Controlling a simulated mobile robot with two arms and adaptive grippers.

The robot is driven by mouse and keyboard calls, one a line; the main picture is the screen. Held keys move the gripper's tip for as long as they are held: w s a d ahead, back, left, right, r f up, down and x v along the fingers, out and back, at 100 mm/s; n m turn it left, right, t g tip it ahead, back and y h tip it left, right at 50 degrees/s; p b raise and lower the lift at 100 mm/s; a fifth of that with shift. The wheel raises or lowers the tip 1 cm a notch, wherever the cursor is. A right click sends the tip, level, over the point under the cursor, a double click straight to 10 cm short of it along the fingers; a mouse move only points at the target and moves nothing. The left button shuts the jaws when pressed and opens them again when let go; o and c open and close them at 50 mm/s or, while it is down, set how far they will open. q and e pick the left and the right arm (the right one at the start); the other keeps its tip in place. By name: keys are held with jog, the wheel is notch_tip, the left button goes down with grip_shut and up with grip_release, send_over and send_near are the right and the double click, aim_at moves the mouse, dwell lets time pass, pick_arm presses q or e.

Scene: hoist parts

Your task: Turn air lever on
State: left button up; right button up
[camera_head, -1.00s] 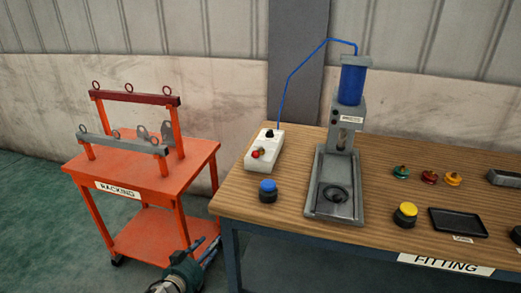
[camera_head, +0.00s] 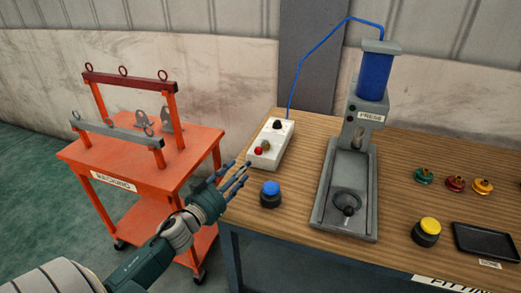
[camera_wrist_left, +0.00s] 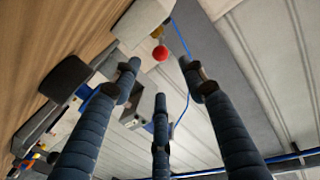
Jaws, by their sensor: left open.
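The white control box (camera_head: 271,150) stands at the left end of the wooden table, with a red knob (camera_head: 259,151) on its near end and a black knob (camera_head: 277,125) at its far end. The red knob also shows as a red ball in the left wrist view (camera_wrist_left: 160,53). Which knob is the air lever, I cannot tell. My left gripper (camera_head: 238,172) is open and empty, fingers spread, a little left of and nearer than the box, apart from it. In the left wrist view the fingers (camera_wrist_left: 160,76) point toward the box. My right gripper is not in view.
A blue button (camera_head: 270,194) stands on the table's near left corner, close to my fingers. The press (camera_head: 345,195) stands right of it, with a blue hose (camera_head: 297,70) rising from the box. The orange racking cart (camera_head: 140,170) is to the left. Coloured parts lie further right.

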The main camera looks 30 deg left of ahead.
aim_at(256, 153)
pick_arm(q)
jog(key=w, duration=0.5)
jog(key=shift+r+p, duration=0.35)
jog(key=w, duration=0.3)
jog(key=shift+a+f, duration=0.15)
jog(key=shift+w, duration=0.9)
jog(key=shift+c, duration=1)
jog(key=c, duration=0.9)
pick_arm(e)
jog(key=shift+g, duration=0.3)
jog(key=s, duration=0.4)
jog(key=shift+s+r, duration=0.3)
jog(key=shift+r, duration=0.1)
